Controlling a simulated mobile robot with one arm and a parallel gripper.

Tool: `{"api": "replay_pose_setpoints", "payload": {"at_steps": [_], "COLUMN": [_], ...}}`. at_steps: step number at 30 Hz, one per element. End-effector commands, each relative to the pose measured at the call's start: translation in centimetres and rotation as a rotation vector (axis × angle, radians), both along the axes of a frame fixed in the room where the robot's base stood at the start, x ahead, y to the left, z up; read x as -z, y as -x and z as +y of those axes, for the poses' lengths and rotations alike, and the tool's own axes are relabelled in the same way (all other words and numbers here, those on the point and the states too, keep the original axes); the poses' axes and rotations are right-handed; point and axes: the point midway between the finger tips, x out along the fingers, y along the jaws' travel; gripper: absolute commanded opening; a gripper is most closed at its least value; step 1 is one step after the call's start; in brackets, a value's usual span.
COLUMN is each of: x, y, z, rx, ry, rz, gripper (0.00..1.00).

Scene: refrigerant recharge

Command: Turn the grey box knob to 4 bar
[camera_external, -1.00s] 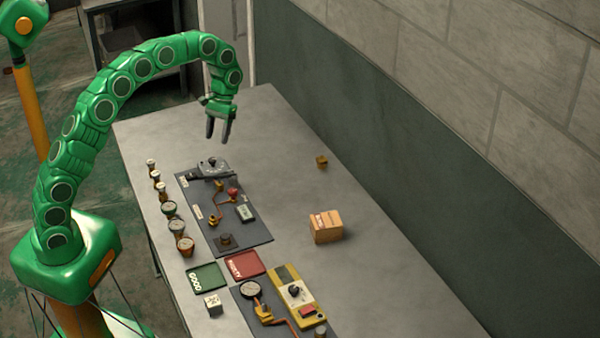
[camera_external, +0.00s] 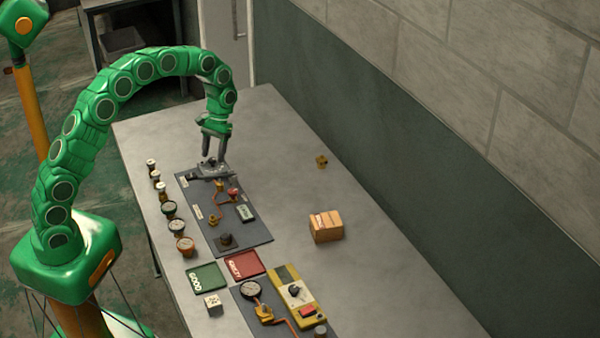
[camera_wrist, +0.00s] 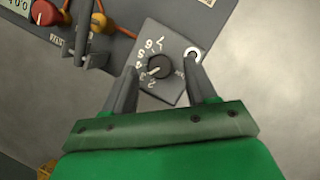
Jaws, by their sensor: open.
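The grey box (camera_wrist: 172,38) lies at the far end of the dark panel, tilted in the wrist view; it also shows in the external view (camera_external: 208,170). Its round black knob (camera_wrist: 159,66) sits amid white numbers from about 2 to 7. The knob's light pointer mark appears to face the 3, though it is small. My gripper (camera_external: 213,159) is open and points down just above the box. In the wrist view its two fingers stand on either side of the knob, apart from it. Contact with the box cannot be told.
The dark panel (camera_external: 235,232) also carries a red knob (camera_wrist: 43,12), orange tubing and a grey upright bracket (camera_wrist: 84,45) close left of my fingers.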

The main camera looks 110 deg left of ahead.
Motion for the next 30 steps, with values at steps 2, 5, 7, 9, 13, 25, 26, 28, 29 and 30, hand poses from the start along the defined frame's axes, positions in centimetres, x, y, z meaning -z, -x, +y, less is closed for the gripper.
{"api": "replay_pose_setpoints", "payload": {"at_steps": [2,5,7,9,13,25,26,28,29,30], "x": [0.51,0.8,0.85,0.86,0.85,0.86,0.86,0.86,0.86,0.88], "y": [0.06,0.07,0.07,0.07,0.07,0.06,0.05,0.04,0.03,0.02], "z": [-0.26,-0.37,-0.37,-0.36,-0.36,-0.36,-0.36,-0.37,-0.37,-0.36], "rx": [0.0,0.0,0.0,0.0,0.0,0.001,0.003,0.013,0.02,0.031], "ry": [0.001,0.001,0.0,0.0,0.0,0.0,0.0,0.0,0.0,0.0], "rz": [0.001,0.0,0.0,0.0,0.0,0.001,0.0,0.0,0.0,0.0], "gripper": [0.57,0.57,0.57,0.57,0.49,0.01,0.01,0.01,0.01,0.01]}}
